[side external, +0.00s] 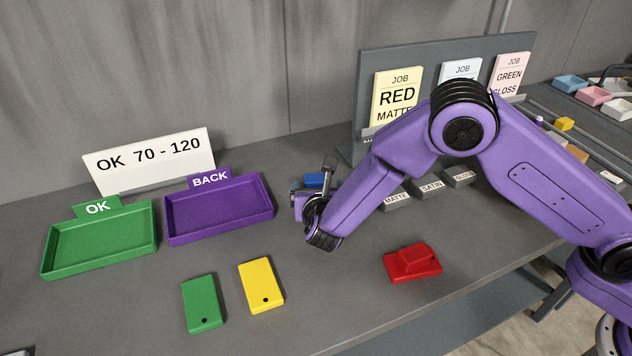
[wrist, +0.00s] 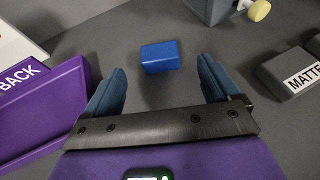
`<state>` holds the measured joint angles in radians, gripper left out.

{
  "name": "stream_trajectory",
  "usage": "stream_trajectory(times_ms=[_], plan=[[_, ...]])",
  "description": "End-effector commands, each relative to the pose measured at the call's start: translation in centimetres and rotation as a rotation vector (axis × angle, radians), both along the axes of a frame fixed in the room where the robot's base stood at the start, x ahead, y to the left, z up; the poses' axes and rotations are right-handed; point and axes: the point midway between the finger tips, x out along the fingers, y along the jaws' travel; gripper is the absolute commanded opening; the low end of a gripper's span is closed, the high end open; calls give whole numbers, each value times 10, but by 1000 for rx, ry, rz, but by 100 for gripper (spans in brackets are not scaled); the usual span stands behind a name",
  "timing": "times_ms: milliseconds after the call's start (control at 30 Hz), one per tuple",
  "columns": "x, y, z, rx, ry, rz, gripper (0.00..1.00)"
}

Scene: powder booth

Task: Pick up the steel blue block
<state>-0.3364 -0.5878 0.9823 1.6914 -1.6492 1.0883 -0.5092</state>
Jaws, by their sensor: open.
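The steel blue block (wrist: 160,57) is a small blue box on the grey table. In the wrist view it sits ahead of my gripper (wrist: 160,82), between the lines of the two fingers but beyond their tips. The fingers are apart with nothing between them. In the side external view the block (side external: 314,181) shows behind my gripper (side external: 312,180), partly hidden by my wrist. How high my fingertips are above the table I cannot tell.
The purple BACK tray (side external: 170,230) is left of my gripper, with the green OK tray (side external: 47,262) beyond. Grey MATTE (side external: 397,200) and SATIN blocks stand right. Green (side external: 201,300) and yellow (side external: 260,284) plates and a red piece (side external: 412,264) lie in front.

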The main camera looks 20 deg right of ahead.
Motion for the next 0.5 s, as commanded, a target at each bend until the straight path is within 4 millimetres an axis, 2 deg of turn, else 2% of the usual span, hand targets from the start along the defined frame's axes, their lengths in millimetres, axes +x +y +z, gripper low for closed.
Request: stream_trajectory(times_ms=[100,367,500], plan=[[12,-4,-6,0,-1,0,89],[27,-10,-13,1,0,-1,89],[45,-16,-22,1,0,-3,89]])
